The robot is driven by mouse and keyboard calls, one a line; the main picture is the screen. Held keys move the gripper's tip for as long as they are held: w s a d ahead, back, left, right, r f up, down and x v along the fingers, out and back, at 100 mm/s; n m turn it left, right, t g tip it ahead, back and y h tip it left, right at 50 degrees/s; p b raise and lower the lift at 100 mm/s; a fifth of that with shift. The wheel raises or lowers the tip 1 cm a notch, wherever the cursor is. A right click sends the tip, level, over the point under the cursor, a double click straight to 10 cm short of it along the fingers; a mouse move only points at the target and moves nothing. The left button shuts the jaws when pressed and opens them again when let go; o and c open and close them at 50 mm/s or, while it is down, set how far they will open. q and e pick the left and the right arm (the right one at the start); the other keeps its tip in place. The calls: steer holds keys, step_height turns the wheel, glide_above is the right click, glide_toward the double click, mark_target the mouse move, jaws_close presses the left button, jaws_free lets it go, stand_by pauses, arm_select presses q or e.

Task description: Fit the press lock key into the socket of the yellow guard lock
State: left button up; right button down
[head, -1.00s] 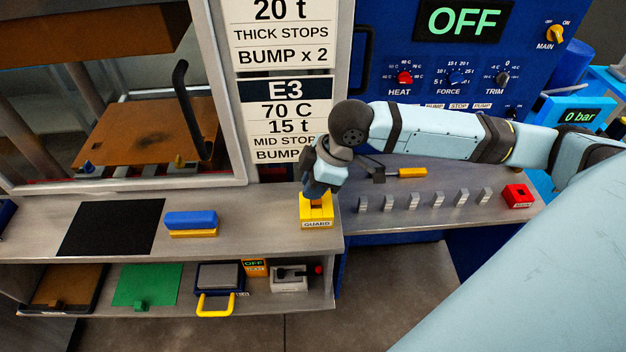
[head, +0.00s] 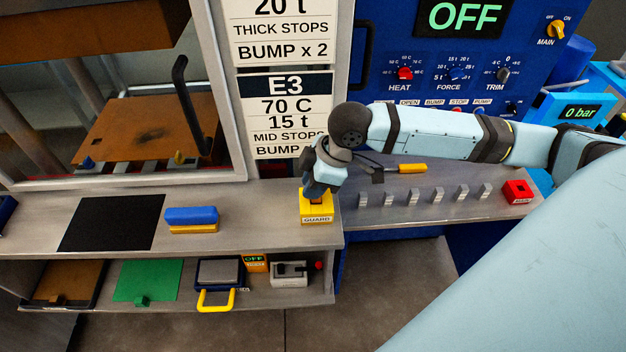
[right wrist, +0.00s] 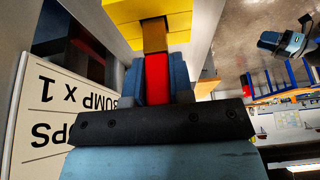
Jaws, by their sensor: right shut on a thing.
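The yellow guard lock (head: 317,212) stands at the right end of the grey bench, labelled GUARD. My right gripper (head: 314,190) is directly above it, pointing down, and hides much of its top. In the right wrist view, my right gripper (right wrist: 158,82) is shut on the red grip of the press lock key (right wrist: 157,75). The key's brass-coloured part (right wrist: 154,36) lines up with the yellow lock (right wrist: 150,10) and reaches its face. I cannot tell how deep it sits in the socket. My left gripper does not show in the head view.
A blue-and-yellow block (head: 190,218) and a black mat (head: 112,222) lie left on the bench. A yellow-handled tool (head: 411,168), several grey pieces and a red block (head: 517,192) are on the right ledge. The press frame (head: 243,100) stands behind.

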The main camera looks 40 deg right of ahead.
steer(key=shift+f, duration=0.95)
steer(key=c, duration=0.9)
jaws_free()
steer(key=shift+d+r, duration=0.1)
steer(key=shift+r, duration=0.05)
steer(key=b+v, duration=0.1)
steer(key=v, duration=1.2)
steer(key=shift+s+r, duration=0.1)
steer(key=shift+r, duration=0.2)
